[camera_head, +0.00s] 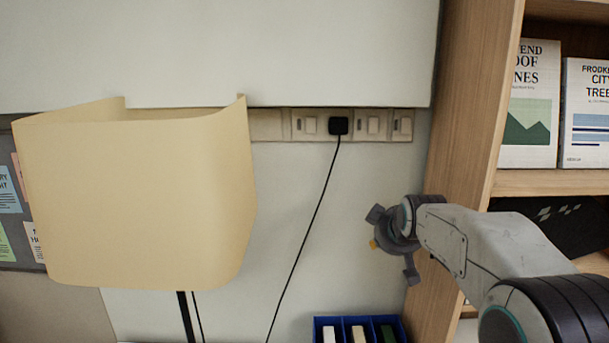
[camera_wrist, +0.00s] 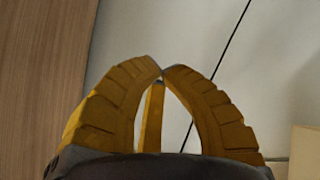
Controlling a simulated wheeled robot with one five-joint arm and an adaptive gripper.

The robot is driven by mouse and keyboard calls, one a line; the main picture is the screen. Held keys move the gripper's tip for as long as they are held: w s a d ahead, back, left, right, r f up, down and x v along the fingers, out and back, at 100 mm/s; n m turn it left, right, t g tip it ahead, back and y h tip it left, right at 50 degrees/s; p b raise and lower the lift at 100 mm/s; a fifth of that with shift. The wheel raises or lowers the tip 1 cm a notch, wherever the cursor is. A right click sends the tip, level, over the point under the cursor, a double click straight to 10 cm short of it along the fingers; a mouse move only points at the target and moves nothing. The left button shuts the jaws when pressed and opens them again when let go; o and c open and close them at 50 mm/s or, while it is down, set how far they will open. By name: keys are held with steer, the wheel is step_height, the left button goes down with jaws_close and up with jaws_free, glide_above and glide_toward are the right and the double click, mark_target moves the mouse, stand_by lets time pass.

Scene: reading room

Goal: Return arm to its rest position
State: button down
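My arm (camera_head: 480,240) reaches in from the lower right of the head view, in front of the wooden shelf's side. My gripper (camera_head: 374,244) is at its end, pointing toward the wall, with only a little of its yellow fingers showing. In the wrist view, the yellow ribbed fingers of my gripper (camera_wrist: 162,71) curve together and meet at the tips. Nothing shows between them. A thin black cable (camera_wrist: 225,55) runs behind them against the pale wall, apart from the tips as far as I can tell.
A cream lampshade (camera_head: 140,200) stands at left. A black plug (camera_head: 338,126) sits in the wall socket strip (camera_head: 270,124), its cord hanging down. A wooden shelf (camera_head: 465,120) with books (camera_head: 530,110) is at right. A blue divided box (camera_head: 318,326) is below.

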steer(key=s+f+m+g, duration=0.45)
steer(key=s+f, duration=0.55)
steer(key=s, duration=0.5)
steer(key=s+g, duration=0.1)
steer(key=s, duration=2.1)
steer(key=shift+s+f+g, duration=0.25)
steer(key=shift+g, duration=0.1)
steer(key=shift+a+m, duration=0.1)
steer(key=shift+m, duration=0.15)
